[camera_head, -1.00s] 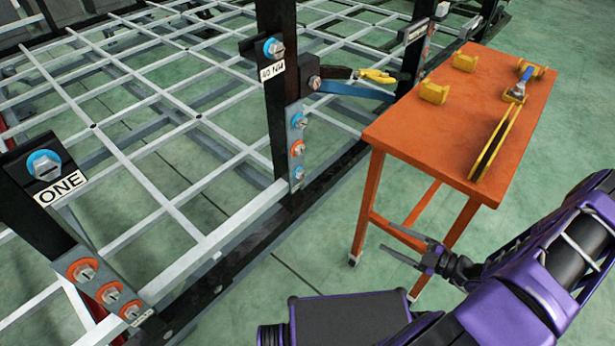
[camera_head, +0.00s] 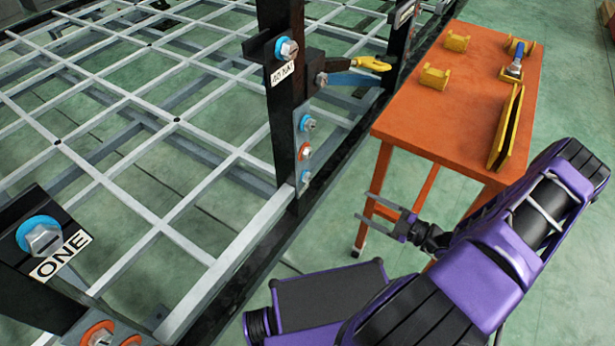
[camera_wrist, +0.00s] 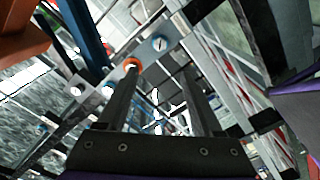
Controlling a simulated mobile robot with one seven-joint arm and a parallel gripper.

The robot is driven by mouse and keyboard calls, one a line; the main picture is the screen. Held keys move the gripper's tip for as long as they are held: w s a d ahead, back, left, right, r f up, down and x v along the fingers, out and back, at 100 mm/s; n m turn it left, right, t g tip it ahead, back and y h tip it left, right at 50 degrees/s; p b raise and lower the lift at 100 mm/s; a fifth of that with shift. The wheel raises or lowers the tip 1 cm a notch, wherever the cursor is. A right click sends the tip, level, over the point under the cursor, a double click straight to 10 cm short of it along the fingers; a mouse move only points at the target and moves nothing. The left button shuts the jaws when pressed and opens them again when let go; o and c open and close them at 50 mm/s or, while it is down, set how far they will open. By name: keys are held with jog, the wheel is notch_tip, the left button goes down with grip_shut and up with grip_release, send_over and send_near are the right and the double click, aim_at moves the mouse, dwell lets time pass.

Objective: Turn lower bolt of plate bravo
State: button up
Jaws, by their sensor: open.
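A grey plate (camera_head: 304,137) stands on the dark post in the middle of the head view. It carries an upper blue-ringed bolt (camera_head: 307,123), a middle orange-ringed bolt (camera_head: 304,150) and a lower bolt (camera_head: 305,176). I cannot read a name on this plate. My gripper (camera_head: 363,207) is open and empty, right of and apart from the plate. Its fingers also show in the wrist view (camera_wrist: 158,75).
An orange table (camera_head: 455,110) with yellow blocks and a blue-handled tool (camera_head: 515,62) stands close behind my gripper. Another post labelled ONE (camera_head: 60,256) is at lower left. White grid bars fill the left.

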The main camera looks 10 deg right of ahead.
aim_at(310, 179)
jog(key=x, duration=1.7)
jog(key=shift+w+a+f+b, duration=0.1)
jog(key=shift+b, duration=0.3)
grip_shut()
